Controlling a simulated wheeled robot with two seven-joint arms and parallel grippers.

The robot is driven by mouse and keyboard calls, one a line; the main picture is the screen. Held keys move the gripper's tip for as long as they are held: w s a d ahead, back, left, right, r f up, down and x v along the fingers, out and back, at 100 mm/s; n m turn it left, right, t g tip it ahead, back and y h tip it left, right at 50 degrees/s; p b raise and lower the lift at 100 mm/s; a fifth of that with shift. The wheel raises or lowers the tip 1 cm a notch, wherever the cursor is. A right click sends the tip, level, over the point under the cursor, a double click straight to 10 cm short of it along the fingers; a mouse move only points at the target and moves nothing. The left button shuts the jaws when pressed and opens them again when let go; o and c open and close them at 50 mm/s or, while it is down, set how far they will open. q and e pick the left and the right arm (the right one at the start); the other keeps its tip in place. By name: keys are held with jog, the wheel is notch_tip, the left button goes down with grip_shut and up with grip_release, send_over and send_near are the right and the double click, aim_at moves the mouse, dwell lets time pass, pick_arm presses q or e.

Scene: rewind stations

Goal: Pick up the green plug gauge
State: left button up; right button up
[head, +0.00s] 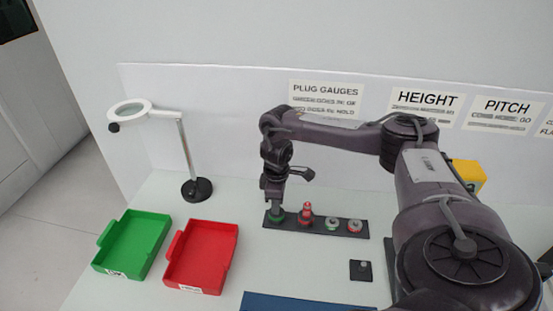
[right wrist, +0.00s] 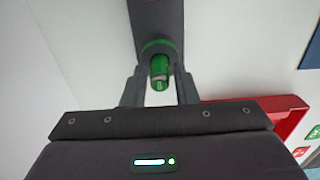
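The green plug gauge (head: 277,217) stands at the left end of a dark rack (head: 345,231), mostly hidden under my right gripper (head: 275,195) in the head view. In the right wrist view the green gauge (right wrist: 160,72) shows its handle and a wider green collar at the rack. The fingers of my right gripper (right wrist: 160,88) stand on either side of the handle, with a visible gap on each side. The gripper is open. My left gripper is not in view.
A green tray (head: 132,243), a red tray (head: 202,256) and a magnifier stand (head: 187,160) are to the left. A small dark block (head: 361,270) sits in front.

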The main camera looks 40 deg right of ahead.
grip_shut()
jog(key=shift+r, duration=0.1)
